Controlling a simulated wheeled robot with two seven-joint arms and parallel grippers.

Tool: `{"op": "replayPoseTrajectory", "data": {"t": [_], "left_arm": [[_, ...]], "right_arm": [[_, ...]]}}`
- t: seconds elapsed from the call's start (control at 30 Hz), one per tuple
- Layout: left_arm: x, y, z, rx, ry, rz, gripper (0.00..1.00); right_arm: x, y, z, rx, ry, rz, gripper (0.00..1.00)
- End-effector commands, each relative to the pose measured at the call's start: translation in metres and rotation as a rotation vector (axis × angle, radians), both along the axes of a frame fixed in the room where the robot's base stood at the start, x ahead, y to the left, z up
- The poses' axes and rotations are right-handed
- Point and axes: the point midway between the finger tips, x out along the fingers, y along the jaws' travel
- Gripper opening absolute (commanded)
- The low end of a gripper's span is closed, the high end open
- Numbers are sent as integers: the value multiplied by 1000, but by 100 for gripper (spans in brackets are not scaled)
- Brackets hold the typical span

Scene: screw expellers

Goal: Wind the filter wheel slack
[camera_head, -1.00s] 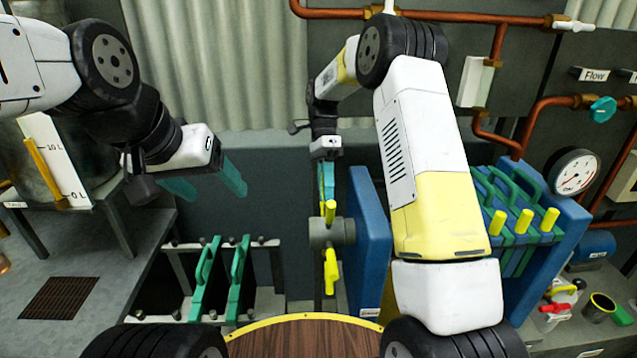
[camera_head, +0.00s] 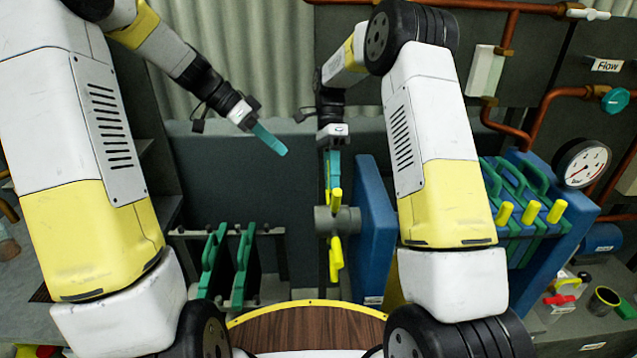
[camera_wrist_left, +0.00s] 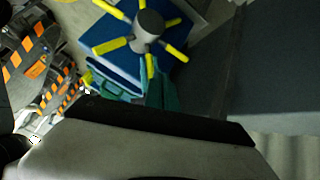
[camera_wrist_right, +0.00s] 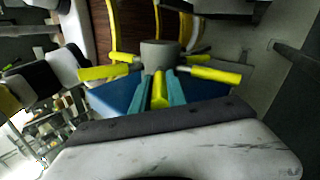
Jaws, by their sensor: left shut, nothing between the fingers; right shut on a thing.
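The filter wheel is a grey hub (camera_head: 337,221) with yellow spokes (camera_head: 336,258), mounted on the left side of a blue block (camera_head: 372,235).
Green-handled plates (camera_head: 240,265) stand in a rack at lower left. Several green plates with yellow handles (camera_head: 530,212) sit right of my right arm. A gauge (camera_head: 581,163) and copper pipes (camera_head: 513,75) are on the right. Free room lies between the rack and my left gripper.

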Motion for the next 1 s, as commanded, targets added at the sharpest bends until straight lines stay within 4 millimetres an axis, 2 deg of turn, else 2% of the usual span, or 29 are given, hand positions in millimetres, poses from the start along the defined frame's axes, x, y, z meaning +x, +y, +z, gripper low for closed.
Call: {"op": "replayPoseTrajectory", "data": {"t": [0.03, 0.2, 0.4, 0.67, 1.0], "left_arm": [[13, -1, -12, -42, -14, -37, 0], [49, -4, -42, -181, -110, -153, 0], [73, -5, -64, -287, -206, -222, 0], [79, -16, -76, -320, -241, -244, 0], [74, -76, -110, -318, -238, -246, 0]], "right_arm": [[1, -1, 1, -1, -5, 0, 0], [1, -1, 1, -1, -6, -1, 0], [2, -1, 1, -1, -6, -1, 0], [2, -1, 1, -1, -7, -1, 0], [2, -1, 1, -1, -7, -1, 0]]}}
